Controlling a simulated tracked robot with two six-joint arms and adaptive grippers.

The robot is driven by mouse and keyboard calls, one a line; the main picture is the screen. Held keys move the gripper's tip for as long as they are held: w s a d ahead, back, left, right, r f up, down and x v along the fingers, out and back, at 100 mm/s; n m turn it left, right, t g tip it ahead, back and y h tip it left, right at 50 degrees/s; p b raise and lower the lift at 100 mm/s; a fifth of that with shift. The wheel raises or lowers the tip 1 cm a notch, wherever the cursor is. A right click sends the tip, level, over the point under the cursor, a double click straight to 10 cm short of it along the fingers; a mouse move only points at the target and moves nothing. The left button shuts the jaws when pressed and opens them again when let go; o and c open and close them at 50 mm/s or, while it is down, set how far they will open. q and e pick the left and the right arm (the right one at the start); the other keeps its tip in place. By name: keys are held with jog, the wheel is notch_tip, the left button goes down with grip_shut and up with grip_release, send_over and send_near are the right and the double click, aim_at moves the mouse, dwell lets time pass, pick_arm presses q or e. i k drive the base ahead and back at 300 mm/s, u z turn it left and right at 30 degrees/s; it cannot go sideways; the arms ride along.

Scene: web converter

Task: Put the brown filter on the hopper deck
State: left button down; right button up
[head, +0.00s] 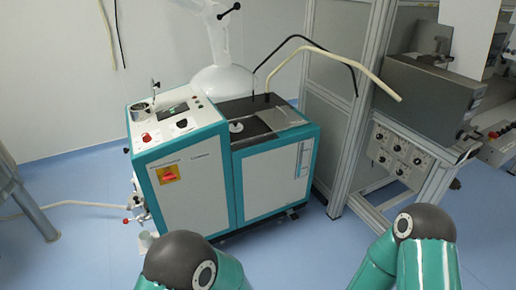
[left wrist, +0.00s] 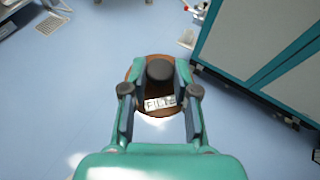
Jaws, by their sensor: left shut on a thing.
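The brown filter (left wrist: 160,103) is a round disc with a dark grey knob and a white label. My left gripper (left wrist: 160,74) is shut around the knob and holds the filter above the blue floor. In the head view neither the filter nor either gripper shows; only parts of my arms appear at the bottom edge. The white and teal machine (head: 235,160) stands ahead. Its right section has a dark flat top (head: 262,122) with a small pale round piece on it; I cannot tell whether this is the hopper deck.
A large white funnel-like vessel (head: 222,80) rises behind the machine. A black bent rod and a cream one reach over the dark top. A grey metal frame (head: 345,140) and a control box (head: 400,155) stand at right. The floor (head: 270,250) in front is clear.

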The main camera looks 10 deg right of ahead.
aim_at(256, 130)
jog(key=z, duration=0.05)
jog(key=k, duration=0.5)
jog(key=z, duration=0.3)
jog(key=i, duration=1.55)
jog(key=u, duration=0.25)
